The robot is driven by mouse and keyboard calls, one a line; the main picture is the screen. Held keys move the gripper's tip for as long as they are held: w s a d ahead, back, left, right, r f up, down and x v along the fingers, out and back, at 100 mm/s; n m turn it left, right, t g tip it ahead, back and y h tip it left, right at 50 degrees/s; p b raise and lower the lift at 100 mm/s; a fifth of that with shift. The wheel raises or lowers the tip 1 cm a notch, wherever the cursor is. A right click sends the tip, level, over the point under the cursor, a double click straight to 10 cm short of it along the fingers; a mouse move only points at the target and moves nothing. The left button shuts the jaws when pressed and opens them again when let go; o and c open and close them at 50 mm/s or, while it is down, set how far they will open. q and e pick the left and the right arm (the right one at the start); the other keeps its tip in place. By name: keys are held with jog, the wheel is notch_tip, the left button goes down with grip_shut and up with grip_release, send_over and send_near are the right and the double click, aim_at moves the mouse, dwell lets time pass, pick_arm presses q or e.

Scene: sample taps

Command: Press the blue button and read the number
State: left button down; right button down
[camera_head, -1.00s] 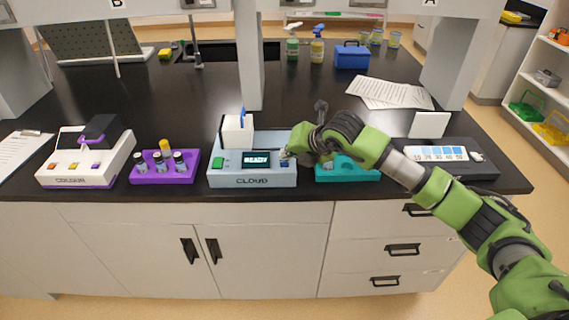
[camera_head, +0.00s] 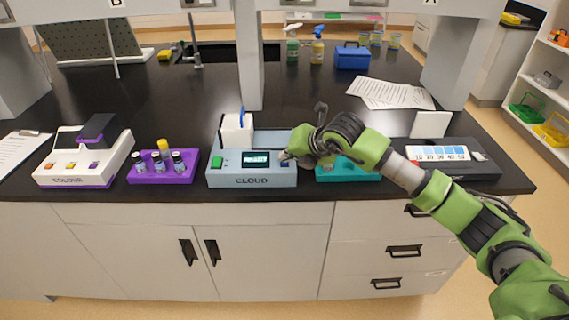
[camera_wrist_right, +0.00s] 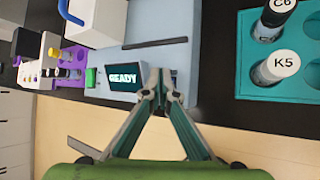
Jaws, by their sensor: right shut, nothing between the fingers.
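The pale blue-grey CLOUD device (camera_head: 225,181) stands near the bench's front edge, with a green button (camera_head: 217,162) left of its dark screen (camera_head: 256,159). In the wrist view the screen (camera_wrist_right: 123,78) appears to read READY; in the head view its lettering is too small to read surely. My right gripper (camera_head: 288,157) is shut and empty, its tips at the device's right end, right of the screen. The wrist view shows the closed fingertips (camera_wrist_right: 161,76) over that end. The blue button is hidden behind the tips, and I cannot tell whether they touch it. My left gripper is out of view.
A purple vial rack (camera_head: 163,177) and the COLOUR device (camera_head: 62,180) stand to the left. A teal rack (camera_head: 340,175) stands close on the right, partly under my right gripper, with capped vials (camera_wrist_right: 275,68). A white holder (camera_head: 237,131) rises behind the screen.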

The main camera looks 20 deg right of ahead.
aim_at(286, 164)
jog(key=shift+f+b, duration=0.3)
jog(key=shift+r, duration=0.1)
dwell(0.5)
jog(key=shift+r, duration=0.7)
jog(key=shift+r+p, duration=0.1)
jog(key=shift+p, duration=0.2)
jog(key=shift+r+p, duration=1.1)
jog(key=shift+r, duration=1.35)
jog(key=shift+a, duration=0.1)
